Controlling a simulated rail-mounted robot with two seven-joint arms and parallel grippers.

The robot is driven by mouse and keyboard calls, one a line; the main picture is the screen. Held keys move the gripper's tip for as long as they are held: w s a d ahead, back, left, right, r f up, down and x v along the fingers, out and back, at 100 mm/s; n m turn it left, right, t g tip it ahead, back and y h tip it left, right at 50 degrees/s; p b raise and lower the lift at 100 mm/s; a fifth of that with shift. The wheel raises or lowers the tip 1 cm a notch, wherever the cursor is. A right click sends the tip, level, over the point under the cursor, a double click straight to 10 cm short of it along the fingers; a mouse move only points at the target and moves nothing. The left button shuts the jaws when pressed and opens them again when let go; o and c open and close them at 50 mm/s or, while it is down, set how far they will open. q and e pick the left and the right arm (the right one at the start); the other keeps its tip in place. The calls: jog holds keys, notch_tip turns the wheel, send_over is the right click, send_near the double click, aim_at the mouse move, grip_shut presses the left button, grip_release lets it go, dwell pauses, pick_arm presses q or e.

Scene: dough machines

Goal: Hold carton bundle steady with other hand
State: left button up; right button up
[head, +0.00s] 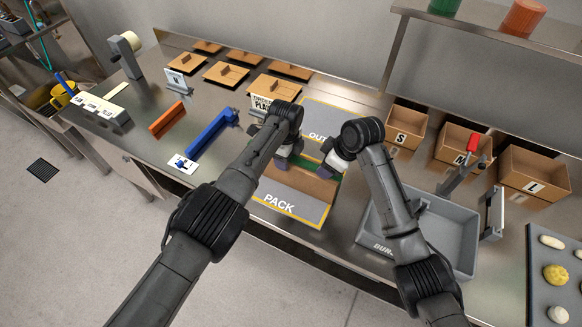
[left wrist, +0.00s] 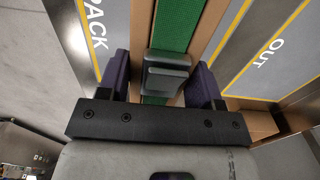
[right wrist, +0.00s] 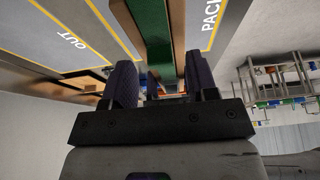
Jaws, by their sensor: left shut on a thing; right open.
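The brown carton bundle (head: 309,187) with a green band lies across the grey mat marked PACK (head: 278,204). My left gripper (head: 283,160) is at the bundle's left part. In the left wrist view its purple fingers (left wrist: 161,82) are on either side of the bundle, shut on it. The green band (left wrist: 180,25) and a dark grey block (left wrist: 166,75) show between them. My right gripper (head: 328,165) is open at the bundle's right part. In the right wrist view the bundle's green and brown length (right wrist: 156,40) extends ahead between its fingers (right wrist: 162,82). The arms partly hide the bundle.
A grey bin (head: 450,229) stands right of the mat, with cartons marked S (head: 407,127), M (head: 457,146) and L (head: 535,172) behind. A blue holder (head: 212,133) and an orange bar (head: 167,119) lie left. The OUT mat (head: 335,117) is behind.

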jog(key=shift+v, duration=2.45)
jog(key=v, duration=1.2)
pick_arm(q)
jog(key=o, duration=1.3)
jog(key=shift+c, duration=0.2)
